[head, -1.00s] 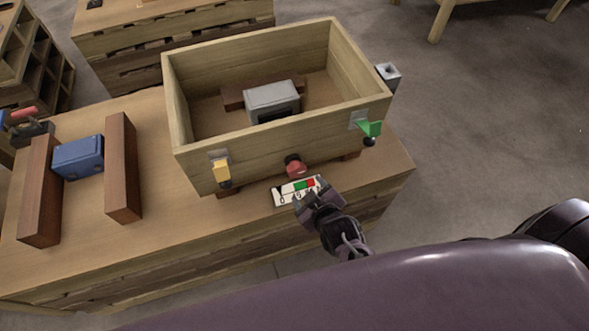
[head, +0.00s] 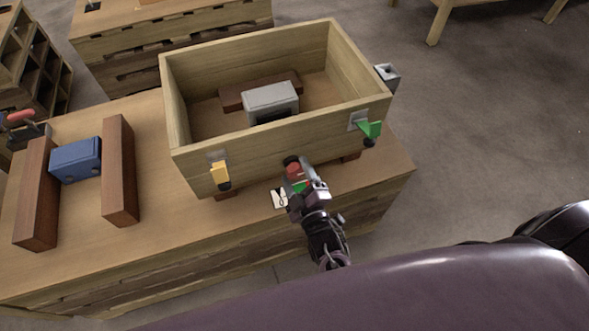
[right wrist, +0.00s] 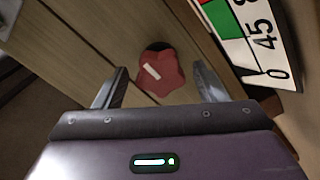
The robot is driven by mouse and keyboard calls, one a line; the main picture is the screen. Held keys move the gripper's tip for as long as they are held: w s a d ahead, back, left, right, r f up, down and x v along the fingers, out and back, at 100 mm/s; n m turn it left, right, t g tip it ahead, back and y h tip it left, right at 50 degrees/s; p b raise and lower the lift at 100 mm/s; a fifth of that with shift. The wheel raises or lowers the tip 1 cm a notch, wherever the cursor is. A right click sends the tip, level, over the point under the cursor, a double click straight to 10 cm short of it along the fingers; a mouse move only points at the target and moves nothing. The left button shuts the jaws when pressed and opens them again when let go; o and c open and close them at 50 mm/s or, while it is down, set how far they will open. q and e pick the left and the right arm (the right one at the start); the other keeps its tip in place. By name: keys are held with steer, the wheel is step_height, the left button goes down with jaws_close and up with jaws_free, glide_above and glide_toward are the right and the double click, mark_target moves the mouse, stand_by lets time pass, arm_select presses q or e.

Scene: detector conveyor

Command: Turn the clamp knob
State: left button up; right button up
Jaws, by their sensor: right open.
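The red clamp knob (head: 294,167) sits low on the front wall of the wooden box. It also shows in the right wrist view (right wrist: 160,72), with a white mark on its face and a dark base behind it. My right gripper (head: 306,180) is open just in front of the knob. In the right wrist view its two fingers (right wrist: 158,86) stand on either side of the knob, apart from it as far as I can tell. A dial plate (head: 281,198) with green and red fields lies below the knob, partly hidden by my gripper. My left gripper is not in view.
The wooden box (head: 205,150) stands on a wooden-topped workbench (head: 165,240) and holds a grey unit (head: 270,98). A yellow latch (head: 220,173) and a green latch (head: 371,130) flank the knob. A blue block (head: 75,158) lies between two brown bars at left.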

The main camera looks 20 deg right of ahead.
steer(key=shift+w, duration=0.8)
steer(key=c, duration=1)
steer(key=shift+m, duration=0.4)
